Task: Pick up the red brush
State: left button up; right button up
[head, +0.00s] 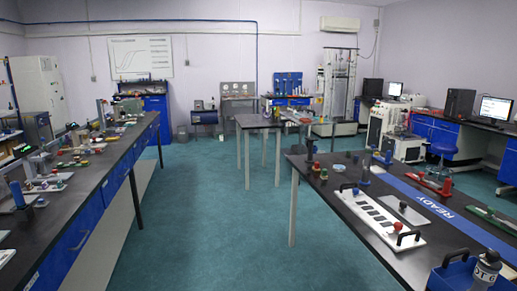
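A long red item (430,183) lies on the right dark table (345,228), beside the blue strip marked READY. It has an upright part at its right end. It may be the red brush, but it is too small to tell for sure. Neither of my grippers shows in the head view.
On the right table are a white tray with dark squares (376,217), a white plate (404,211), a green item (492,217) and a blue bin (452,277). A cluttered bench (88,193) runs along the left. The teal floor (220,215) between is clear.

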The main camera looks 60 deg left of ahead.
aim_at(316, 169)
jog(key=u, duration=1.6)
